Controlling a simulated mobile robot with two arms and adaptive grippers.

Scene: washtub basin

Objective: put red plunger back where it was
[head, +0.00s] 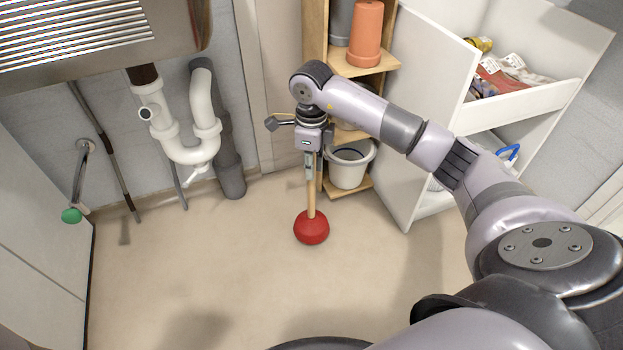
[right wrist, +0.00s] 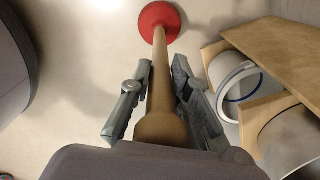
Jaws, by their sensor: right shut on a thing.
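The red plunger (head: 311,228) has a red rubber cup and a light wooden handle. It is upright in the middle of the head view, under my right gripper (head: 311,165). My right gripper is shut on the upper part of the wooden handle. In the right wrist view the handle (right wrist: 161,85) runs between the two fingers, with the red cup (right wrist: 160,18) at its far end. I cannot tell whether the cup touches the floor. My left gripper is not in view.
A wooden shelf (head: 387,63) with terracotta pots (head: 366,35) and a white bucket (head: 348,168) stands right behind the plunger. A white cabinet (head: 420,90) with open compartments is to its right. White drain pipes (head: 190,150) hang at left. The floor (head: 240,250) in front is clear.

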